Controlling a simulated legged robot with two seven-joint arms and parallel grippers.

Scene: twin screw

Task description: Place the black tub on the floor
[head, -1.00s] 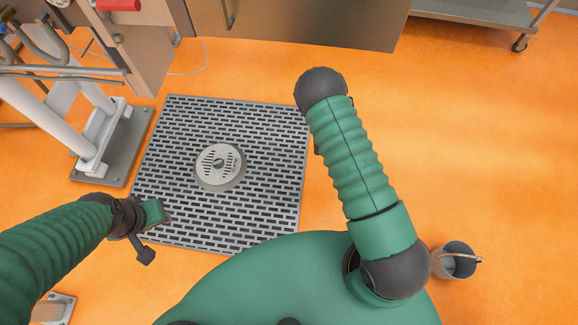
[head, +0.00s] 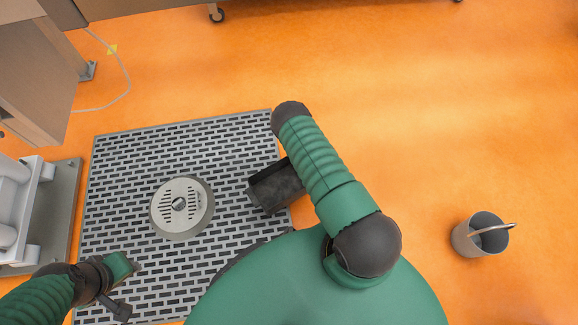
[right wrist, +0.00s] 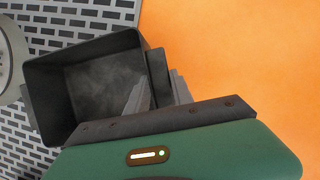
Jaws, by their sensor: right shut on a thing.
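The black tub (right wrist: 95,85) is an open, empty, dark box in the right wrist view. In the head view the tub (head: 276,186) shows partly behind my right arm, over the right edge of the floor grate. I cannot tell how high it is above the floor. The right gripper is hidden there. My left gripper (head: 122,290) is at the lower left over the grate; its fingers are not clear enough to judge.
The grey slotted grate (head: 110,170) with a round drain cover (head: 182,206) lies in the orange floor (head: 430,110). A grey bucket (head: 480,236) stands on the right. A white-legged stand (head: 40,215) is at the left. The floor at upper right is clear.

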